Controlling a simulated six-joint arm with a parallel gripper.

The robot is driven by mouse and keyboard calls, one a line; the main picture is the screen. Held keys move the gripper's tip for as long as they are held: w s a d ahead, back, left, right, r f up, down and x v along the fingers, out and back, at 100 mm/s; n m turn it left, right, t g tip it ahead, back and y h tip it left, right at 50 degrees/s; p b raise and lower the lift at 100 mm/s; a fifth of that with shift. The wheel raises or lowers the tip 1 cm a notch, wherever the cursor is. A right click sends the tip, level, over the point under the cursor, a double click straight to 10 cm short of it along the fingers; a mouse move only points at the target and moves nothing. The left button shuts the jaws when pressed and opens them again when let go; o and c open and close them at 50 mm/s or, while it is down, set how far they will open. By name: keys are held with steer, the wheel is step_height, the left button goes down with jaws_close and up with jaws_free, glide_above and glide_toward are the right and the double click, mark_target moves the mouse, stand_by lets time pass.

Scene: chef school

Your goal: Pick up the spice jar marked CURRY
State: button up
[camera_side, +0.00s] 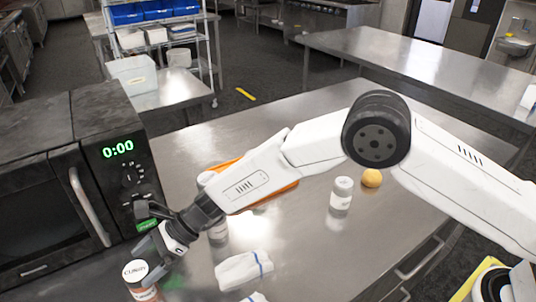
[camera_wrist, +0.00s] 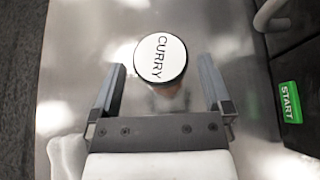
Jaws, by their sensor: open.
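The spice jar marked CURRY (camera_side: 137,274) stands upright at the lower left of the side view, in front of the microwave. It has a white lid with black lettering and a reddish-brown body. In the wrist view its round lid (camera_wrist: 160,58) shows from above, just beyond and between my fingertips. My gripper (camera_side: 152,256) is open and empty, tilted downward close beside the jar. In the wrist view the two fingers of my gripper (camera_wrist: 162,82) stand apart, one on each side of the line to the jar. Most of the jar's body is hidden under its lid there.
A black microwave (camera_side: 60,180) with a green START button (camera_wrist: 290,102) stands close to the jar. Another jar is partly hidden behind my arm.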

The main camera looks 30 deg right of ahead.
mark_target(139, 269)
steer(key=shift+x, duration=1.5)
steer(key=c, duration=1.2)
steer(key=shift+o, duration=0.2)
steer(key=shift+r, duration=0.15)
steer(key=shift+r, duration=1.4)
steer(key=s+d+r, duration=0.9)
steer(key=s+r, duration=0.1)
steer(key=shift+s, duration=0.3)
